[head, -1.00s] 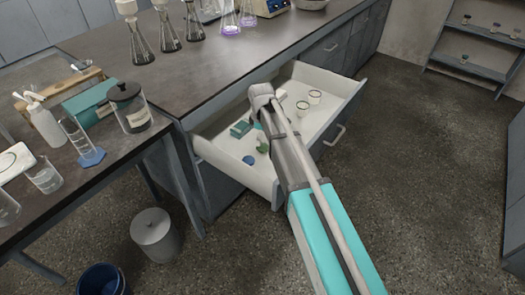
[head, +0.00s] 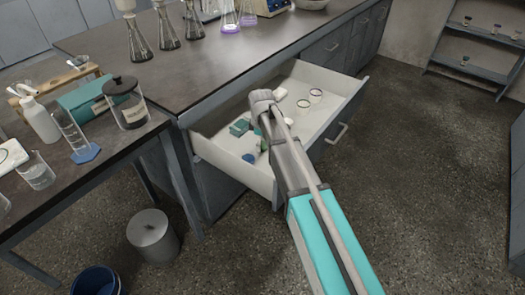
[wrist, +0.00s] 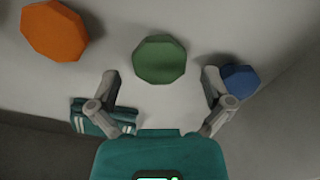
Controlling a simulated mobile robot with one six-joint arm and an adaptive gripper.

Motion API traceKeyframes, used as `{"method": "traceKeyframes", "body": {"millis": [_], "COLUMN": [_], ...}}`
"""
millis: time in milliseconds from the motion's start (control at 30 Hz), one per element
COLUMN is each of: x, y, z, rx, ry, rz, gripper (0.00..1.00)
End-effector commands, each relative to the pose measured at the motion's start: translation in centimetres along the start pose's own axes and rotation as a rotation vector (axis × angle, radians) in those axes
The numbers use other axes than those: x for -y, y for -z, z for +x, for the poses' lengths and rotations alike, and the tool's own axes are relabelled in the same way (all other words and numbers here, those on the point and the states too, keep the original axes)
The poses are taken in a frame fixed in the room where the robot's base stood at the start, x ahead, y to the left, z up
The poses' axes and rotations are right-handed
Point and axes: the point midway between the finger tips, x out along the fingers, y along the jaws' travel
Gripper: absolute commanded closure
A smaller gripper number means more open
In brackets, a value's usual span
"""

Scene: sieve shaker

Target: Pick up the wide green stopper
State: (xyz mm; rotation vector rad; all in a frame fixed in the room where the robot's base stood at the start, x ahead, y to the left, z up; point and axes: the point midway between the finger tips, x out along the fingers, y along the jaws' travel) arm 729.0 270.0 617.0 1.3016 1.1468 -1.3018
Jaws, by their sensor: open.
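The wide green stopper (wrist: 159,60) lies on the white drawer floor in the wrist view, a little ahead of my gripper and between the lines of its two fingers. My gripper (wrist: 161,88) is open and empty, with one finger to each side. In the head view my arm reaches down into the open drawer (head: 205,150), and only a bit of green (head: 263,144) shows beside the wrist. The gripper's fingertips are hidden there.
A blue stopper (wrist: 241,79) lies close to the right finger. An orange stopper (wrist: 54,31) is at upper left. A teal striped box (wrist: 88,117) lies by the left finger. Two white round containers (head: 315,96) sit farther back in the drawer. A drawer wall runs along the right.

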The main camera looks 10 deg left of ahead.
Motion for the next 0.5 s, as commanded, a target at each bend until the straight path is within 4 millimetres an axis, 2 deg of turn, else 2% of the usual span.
{"method": "traceKeyframes", "body": {"millis": [33,167,500], "x": [-0.01,-0.01,-0.02], "y": [0.0,-0.01,-0.01], "z": [0.74,1.32,1.45], "rx": [0.0,0.0,0.0], "ry": [0.0,0.0,0.0], "rz": [0.0,0.0,0.0], "gripper": [0.0,0.0,0.0]}}
